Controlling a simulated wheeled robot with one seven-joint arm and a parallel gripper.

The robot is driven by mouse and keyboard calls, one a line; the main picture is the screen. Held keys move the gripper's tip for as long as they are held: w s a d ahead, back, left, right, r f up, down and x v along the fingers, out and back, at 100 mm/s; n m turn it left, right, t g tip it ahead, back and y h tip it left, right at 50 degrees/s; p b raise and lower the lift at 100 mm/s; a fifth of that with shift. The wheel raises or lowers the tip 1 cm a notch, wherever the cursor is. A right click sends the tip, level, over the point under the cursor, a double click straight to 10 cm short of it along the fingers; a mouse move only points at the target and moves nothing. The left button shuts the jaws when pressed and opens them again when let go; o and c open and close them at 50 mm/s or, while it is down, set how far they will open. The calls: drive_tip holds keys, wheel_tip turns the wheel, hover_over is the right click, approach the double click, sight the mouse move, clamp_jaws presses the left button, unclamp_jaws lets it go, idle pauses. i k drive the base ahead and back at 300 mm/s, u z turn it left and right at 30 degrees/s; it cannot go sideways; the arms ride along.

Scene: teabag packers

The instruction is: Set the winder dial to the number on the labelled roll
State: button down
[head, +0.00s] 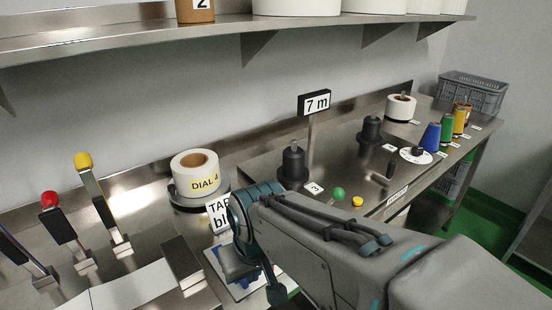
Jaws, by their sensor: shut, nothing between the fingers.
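The labelled roll (195,160) is a white tape roll lying on a dark round stand, left of centre. Its yellow label reads "DIAL 4". The winder dial (426,157) is a white disc with a black knob (417,152), flat on the steel bench at the right. Its marks and setting are too small to read. My gripper (262,284) is at the lower middle, pointing down, in front of the labelled roll and far to the left of the dial. It is shut and empty. My arm hides part of the bench front.
Dark spindles (293,165) and a "7 m" sign (316,103) stand mid-bench. Green (338,194) and yellow (357,201) buttons sit near the front edge. Blue (431,137), green and yellow spools stand beyond the dial. Levers (90,185) rise at left; a shelf (140,35) overhangs the back.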

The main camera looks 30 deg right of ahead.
sight(416, 151)
drive_tip(key=k, duration=1)
drive_tip(key=u, duration=1)
drive_tip(key=i, duration=0.85)
drive_tip(key=z, duration=2.95)
drive_tip(key=i, duration=0.5)
drive_tip(key=u, duration=0.05)
drive_tip(key=k, duration=0.2)
